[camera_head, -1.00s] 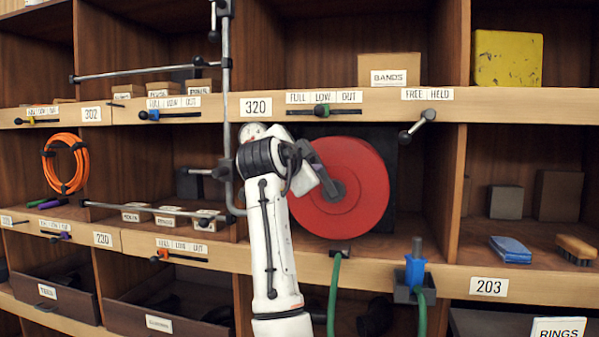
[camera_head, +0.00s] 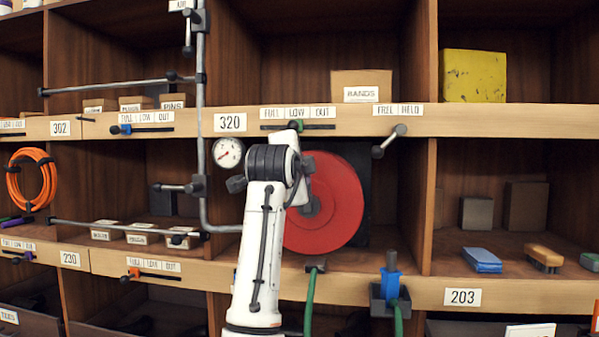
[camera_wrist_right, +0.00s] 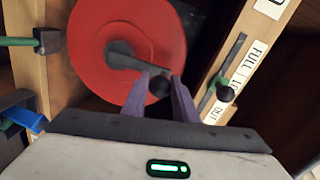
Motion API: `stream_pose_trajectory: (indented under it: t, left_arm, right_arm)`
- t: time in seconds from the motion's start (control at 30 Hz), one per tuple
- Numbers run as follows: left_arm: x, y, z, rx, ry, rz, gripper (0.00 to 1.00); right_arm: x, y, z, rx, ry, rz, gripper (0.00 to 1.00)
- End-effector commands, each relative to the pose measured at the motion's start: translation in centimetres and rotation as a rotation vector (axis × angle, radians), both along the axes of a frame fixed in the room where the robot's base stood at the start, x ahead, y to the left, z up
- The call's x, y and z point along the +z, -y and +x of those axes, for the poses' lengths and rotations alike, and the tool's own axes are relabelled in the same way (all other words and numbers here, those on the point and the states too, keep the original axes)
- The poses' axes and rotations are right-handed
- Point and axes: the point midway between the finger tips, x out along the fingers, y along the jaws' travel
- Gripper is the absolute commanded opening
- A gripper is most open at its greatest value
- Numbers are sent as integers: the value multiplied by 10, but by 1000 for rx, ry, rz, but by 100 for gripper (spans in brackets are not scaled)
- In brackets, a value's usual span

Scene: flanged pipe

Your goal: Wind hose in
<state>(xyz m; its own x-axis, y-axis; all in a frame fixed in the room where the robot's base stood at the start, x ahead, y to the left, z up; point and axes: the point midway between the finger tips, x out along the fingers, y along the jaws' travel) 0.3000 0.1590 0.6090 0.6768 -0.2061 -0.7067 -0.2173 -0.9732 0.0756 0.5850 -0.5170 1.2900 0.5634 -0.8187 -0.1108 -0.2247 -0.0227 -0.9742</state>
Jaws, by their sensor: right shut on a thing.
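The red hose reel (camera_head: 335,200) stands in the middle bay, its face toward me. In the right wrist view it shows as a large red disc (camera_wrist_right: 95,75) with a dark crank arm (camera_wrist_right: 137,61) reaching out from its hub. My right gripper (camera_wrist_right: 163,84) is shut on the crank's black knob (camera_wrist_right: 158,88), between its purple fingers. In the head view my right arm hides the reel's left side and the knob. The green hose (camera_head: 310,297) hangs from a dark guide (camera_head: 315,265) below the reel. My left gripper is not in view.
A grey pipe (camera_head: 201,110) with a gauge (camera_head: 228,153) runs at left. A blue nozzle (camera_head: 390,284) sits in a holder at lower right.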

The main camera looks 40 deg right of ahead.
Motion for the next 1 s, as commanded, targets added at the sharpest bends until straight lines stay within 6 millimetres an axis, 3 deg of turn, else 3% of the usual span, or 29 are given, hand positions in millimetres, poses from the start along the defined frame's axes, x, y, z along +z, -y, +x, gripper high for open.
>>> stream_pose_trajectory:
  t: [0.27, 0.3, 0.4, 0.77, 1.0]
  left_arm:
    - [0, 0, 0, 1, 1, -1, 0]
    - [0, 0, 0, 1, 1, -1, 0]
    - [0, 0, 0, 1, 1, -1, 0]
    - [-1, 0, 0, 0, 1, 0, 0]
    - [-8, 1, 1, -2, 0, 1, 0]
  right_arm:
    - [-1, 1, -1, -3, -3, 2, 0]
    - [-1, 1, -1, -3, -3, 2, 33]
    - [-1, 1, 0, -1, -3, 2, 45]
    - [0, -5, -3, 0, -1, 0, 45]
    - [3, -41, -27, 3, 1, 1, 45]
